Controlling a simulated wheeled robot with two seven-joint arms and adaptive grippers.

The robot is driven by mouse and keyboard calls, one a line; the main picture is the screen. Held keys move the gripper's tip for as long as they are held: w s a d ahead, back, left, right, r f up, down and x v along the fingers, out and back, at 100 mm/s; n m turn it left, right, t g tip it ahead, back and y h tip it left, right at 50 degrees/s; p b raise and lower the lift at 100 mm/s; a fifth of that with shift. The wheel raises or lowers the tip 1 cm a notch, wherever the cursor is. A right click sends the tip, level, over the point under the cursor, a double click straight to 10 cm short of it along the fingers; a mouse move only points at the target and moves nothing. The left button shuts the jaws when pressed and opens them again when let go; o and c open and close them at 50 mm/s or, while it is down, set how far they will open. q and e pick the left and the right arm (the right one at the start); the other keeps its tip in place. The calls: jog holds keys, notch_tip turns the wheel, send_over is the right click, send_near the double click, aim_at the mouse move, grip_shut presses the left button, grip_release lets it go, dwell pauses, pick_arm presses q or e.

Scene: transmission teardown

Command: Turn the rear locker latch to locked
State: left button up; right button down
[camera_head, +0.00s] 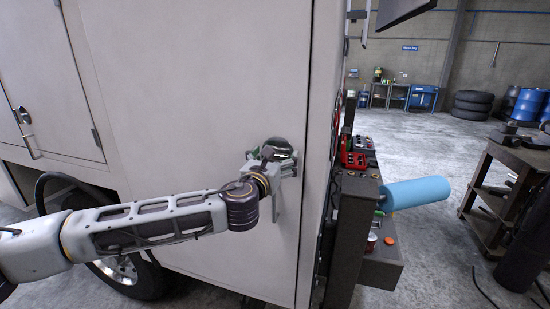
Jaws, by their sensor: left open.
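The rear locker is a pale grey panel door (200,80) on the side of the vehicle, with its right edge near a vertical seam. A dark, shiny, roundish latch (280,144) shows near that edge. My left gripper (285,165) is open at the latch, its grey jaws overlapping the lower part of it. Whether the jaws touch the latch, and which way the latch is turned, I cannot tell. My right gripper is out of view.
Another locker door with a handle (22,115) is at the left. Right of the vehicle corner are a rear shelf with red items (354,158) and a blue cylinder (414,193) jutting out. A dark workbench (500,190) stands at the right, with open concrete floor between.

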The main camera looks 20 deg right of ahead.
pick_arm(q)
jog(key=c, duration=1)
jog(key=shift+n, duration=0.4)
jog(key=shift+c, duration=0.2)
jog(key=n+b, duration=0.1)
jog(key=n, duration=0.2)
jog(key=shift+d+f, duration=0.1)
jog(key=n+b, duration=0.1)
jog(key=n, duration=0.4)
jog(key=shift+s+d, duration=0.1)
jog(key=n, duration=0.4)
jog(key=shift+r+n, duration=0.2)
jog(key=shift+n, duration=0.2)
jog(key=n, duration=0.4)
jog(key=shift+r, duration=0.15)
jog(key=shift+n, duration=0.3)
